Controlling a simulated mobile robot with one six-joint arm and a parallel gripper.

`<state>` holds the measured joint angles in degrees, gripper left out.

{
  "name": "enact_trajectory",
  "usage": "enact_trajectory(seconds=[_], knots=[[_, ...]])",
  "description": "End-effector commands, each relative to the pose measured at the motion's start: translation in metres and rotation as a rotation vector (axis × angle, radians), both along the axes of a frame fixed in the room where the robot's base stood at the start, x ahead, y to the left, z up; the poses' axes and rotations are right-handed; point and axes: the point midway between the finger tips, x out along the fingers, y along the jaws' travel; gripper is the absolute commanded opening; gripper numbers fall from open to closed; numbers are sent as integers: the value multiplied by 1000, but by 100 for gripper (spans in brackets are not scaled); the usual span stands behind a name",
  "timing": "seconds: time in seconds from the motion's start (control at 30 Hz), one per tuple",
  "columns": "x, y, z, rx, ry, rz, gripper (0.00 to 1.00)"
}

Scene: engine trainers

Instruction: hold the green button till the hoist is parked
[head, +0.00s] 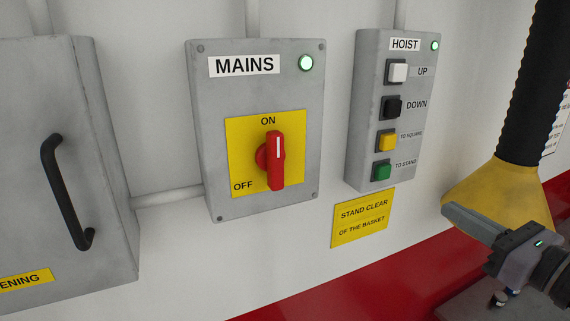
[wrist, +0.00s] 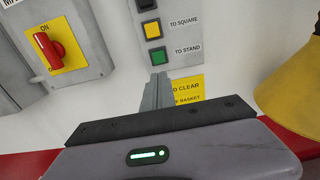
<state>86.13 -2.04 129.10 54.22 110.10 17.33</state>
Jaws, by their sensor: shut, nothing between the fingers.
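The hoist box (head: 366,130) on the wall has a lit green lamp and a column of buttons: white UP, black DOWN, yellow TO SQUARE and green TO STAND. The green button (head: 382,170) is lowest; it also shows in the wrist view (wrist: 159,56). My gripper (head: 447,208) is shut and empty, to the right of and lower than the box in the head view. In the wrist view its fingertips (wrist: 158,76) appear just below the green button. A gap shows between them in the head view. The hoist itself is not identifiable.
The MAINS box (head: 210,150) has its red switch (head: 271,160) at ON and a lit green lamp. A yellow STAND CLEAR sign (head: 362,218) is under the hoist box. A yellow funnel (head: 490,190) on a black hose hangs close behind my gripper. A grey cabinet (head: 95,110) is at left.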

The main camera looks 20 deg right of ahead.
Motion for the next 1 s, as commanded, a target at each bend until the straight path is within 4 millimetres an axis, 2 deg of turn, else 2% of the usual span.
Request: enact_trajectory(seconds=[0.13, 0.23, 0.7, 0.83, 1.0], knots=[[2, 1, 0, 0, 1, 2, 0], [11, 2, 1, 0, 1, 5, 0], [110, 11, 3, 3, 2, 7, 0], [129, 11, 2, 2, 2, 5, 0], [140, 12, 0, 0, 3, 3, 0]])
